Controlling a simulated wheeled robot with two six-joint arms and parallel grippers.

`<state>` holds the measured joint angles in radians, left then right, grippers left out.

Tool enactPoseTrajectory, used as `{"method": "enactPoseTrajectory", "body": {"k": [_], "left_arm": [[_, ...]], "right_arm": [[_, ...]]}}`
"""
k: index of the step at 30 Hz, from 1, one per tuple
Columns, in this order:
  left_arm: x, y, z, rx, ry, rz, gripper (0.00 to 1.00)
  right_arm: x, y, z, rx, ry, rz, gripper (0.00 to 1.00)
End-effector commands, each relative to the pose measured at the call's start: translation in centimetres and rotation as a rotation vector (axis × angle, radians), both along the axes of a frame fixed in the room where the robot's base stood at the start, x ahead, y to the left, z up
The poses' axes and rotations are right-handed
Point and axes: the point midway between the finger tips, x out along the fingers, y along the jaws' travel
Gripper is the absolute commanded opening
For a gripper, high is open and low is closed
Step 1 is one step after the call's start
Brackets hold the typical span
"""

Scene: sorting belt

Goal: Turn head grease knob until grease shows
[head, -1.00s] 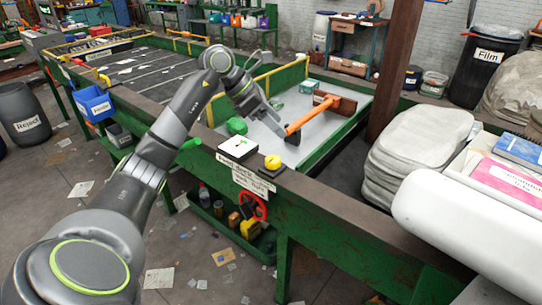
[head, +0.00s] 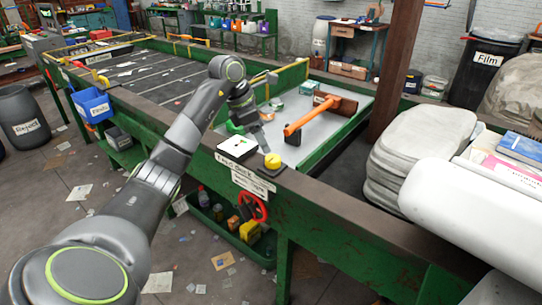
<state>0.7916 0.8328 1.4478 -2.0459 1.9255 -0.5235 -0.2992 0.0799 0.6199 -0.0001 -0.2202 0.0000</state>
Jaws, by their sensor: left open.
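A round yellow knob (head: 272,161) sits on a dark base on the near edge of the green belt frame. A red handwheel (head: 252,207) is below it on the frame's side. I cannot tell which of them is the head grease knob, and no grease can be made out. My left gripper (head: 262,134) is open and points down over the pale deck, behind the yellow knob and apart from it. Its fingers are small and dark here. My right gripper is not in view.
Stacked pale sacks (head: 412,150) are at the right.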

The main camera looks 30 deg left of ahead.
Motion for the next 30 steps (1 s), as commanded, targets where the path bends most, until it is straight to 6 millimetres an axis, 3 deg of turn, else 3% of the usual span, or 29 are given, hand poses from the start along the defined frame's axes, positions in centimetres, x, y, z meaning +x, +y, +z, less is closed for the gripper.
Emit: {"method": "enactPoseTrajectory", "body": {"k": [6, 10, 23, 30], "left_arm": [[1.1, -1.2, -3.9, -0.003, 0.003, -0.002, 0.63], [1.6, -1.7, -5.5, -0.002, 0.001, 0.0, 0.63], [1.9, -1.9, -6.6, 0.0, 0.0, -0.001, 0.63], [1.9, -1.9, -6.6, 0.0, -0.001, -0.001, 0.34]], "right_arm": [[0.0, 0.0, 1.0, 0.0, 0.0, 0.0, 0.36], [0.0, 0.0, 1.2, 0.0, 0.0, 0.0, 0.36], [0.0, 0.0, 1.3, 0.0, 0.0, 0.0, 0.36], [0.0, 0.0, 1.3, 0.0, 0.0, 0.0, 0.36]]}}
